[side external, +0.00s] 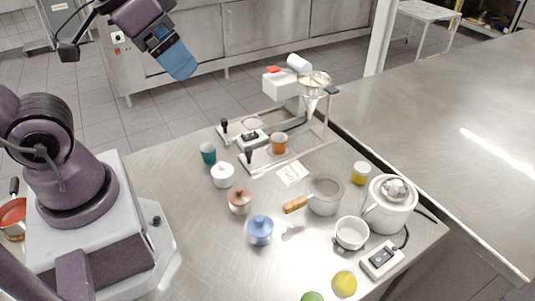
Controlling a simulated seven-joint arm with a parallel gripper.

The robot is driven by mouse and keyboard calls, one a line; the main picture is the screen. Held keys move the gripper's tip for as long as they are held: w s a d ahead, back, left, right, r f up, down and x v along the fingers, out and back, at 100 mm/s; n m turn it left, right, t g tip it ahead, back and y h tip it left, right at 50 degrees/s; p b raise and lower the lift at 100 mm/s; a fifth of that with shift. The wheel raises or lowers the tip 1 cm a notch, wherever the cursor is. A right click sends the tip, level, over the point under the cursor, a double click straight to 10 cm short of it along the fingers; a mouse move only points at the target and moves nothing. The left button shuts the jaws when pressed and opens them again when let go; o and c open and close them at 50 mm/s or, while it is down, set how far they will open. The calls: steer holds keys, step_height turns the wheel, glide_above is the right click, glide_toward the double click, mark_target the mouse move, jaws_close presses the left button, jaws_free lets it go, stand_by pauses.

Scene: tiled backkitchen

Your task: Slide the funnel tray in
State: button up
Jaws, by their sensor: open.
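A metal funnel (311,97) with a wide pale top sits high at the back of the table, in a support on a white stand (283,82). A short dark handle (333,90) sticks out to the right of the funnel's rim. I cannot tell how far the funnel's tray is in. Below are low plates or rails with black knobs (249,156), and an orange cup (279,144) stands on the nearer one. My gripper (182,72), with a blue end, is open and empty, raised at upper left, well apart from the funnel. Its fingertips are hard to make out.
A teal cup (208,154), a white lidded pot (223,175), a brown pot (240,200) and a blue pot (260,230) stand at left. A wooden-handled pan (325,196), yellow jar (361,173), white kettle (390,206) and white bowl (351,233) stand at right.

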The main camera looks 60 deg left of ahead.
steer(key=c, duration=0.3)
steer(key=shift+w+a+f+g, duration=0.2)
steer(key=shift+a+f+g, duration=0.1)
steer(key=shift+f, duration=0.2)
steer(key=shift+w+a+f+g, duration=0.2)
steer(key=shift+f+g, duration=0.1)
steer(key=shift+f, duration=0.15)
steer(key=c, duration=0.5)
steer(key=m+g, duration=0.4)
steer(key=m, duration=0.5)
glide_toward(249, 149)
step_height(249, 149, down, 10)
steer(key=shift+w+r, duration=0.1)
jaws_close()
